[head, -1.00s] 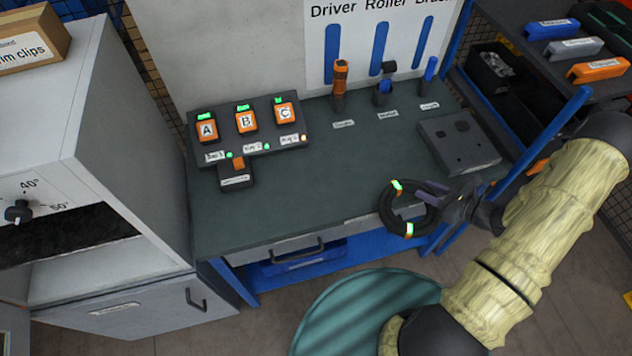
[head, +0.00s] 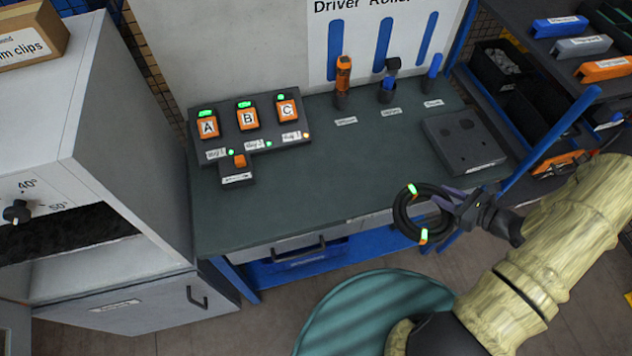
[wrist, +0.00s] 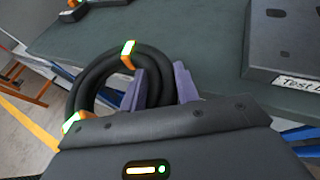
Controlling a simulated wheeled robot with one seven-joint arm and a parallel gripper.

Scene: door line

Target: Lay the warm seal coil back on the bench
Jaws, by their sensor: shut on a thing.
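The seal coil (head: 402,219) is a black ring with bright green-and-white bands edged in orange. My gripper (head: 450,203) is shut on its right side and holds it near the bench's front right edge. In the wrist view the coil (wrist: 83,88) stands between and beyond the purple fingers (wrist: 160,85). The bench (head: 300,205) has a dark green top. In the head view the coil overlaps the front edge; I cannot tell whether it touches the bench.
A button panel (head: 225,137) with A, B and C stands at the bench's left. A grey box (head: 464,140) lies at the right, with tools in holders (head: 387,90) behind. The middle of the bench top is clear. A white cabinet (head: 120,130) stands at the left.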

